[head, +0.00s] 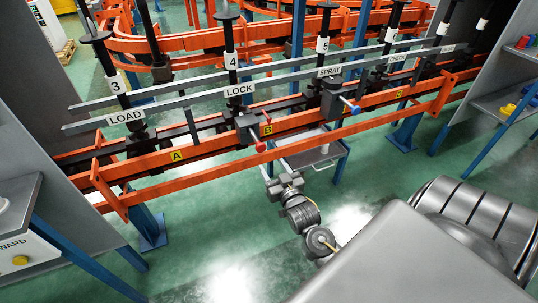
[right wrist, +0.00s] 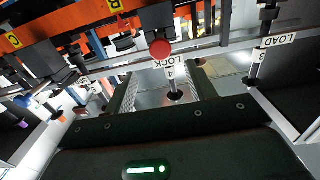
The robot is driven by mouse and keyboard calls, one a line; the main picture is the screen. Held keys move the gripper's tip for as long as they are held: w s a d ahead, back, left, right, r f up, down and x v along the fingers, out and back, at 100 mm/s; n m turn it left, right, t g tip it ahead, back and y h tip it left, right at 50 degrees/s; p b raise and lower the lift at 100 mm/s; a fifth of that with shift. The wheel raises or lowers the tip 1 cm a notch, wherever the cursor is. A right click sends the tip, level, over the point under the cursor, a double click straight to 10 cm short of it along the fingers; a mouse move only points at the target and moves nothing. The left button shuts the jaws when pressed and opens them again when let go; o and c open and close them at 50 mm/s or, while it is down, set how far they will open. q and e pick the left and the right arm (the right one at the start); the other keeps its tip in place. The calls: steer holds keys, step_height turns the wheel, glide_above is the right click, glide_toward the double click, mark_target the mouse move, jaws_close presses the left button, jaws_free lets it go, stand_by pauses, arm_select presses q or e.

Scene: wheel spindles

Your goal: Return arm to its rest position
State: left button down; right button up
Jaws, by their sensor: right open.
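My right gripper (head: 277,168) is in front of the orange rail (head: 205,150), below the label B, with its grey arm running down to the lower right. In the right wrist view its two fingers (right wrist: 166,85) stand apart with nothing held between them. A red-knobbed lever (head: 260,146) on the rail is just beyond and left of the fingers. It also shows in the right wrist view, where the red knob (right wrist: 160,47) appears above the fingertips, apart from them. My left gripper is out of view.
Numbered black spindles, including spindle 4 (head: 231,62), hang along the rail behind a grey label bar (head: 290,73). A blue-knobbed lever (head: 355,108) is farther right. A grey tray stand (head: 312,155) stands under the rail. Green floor (head: 200,240) in front is clear.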

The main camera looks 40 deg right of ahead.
steer(key=shift+s, duration=0.3)
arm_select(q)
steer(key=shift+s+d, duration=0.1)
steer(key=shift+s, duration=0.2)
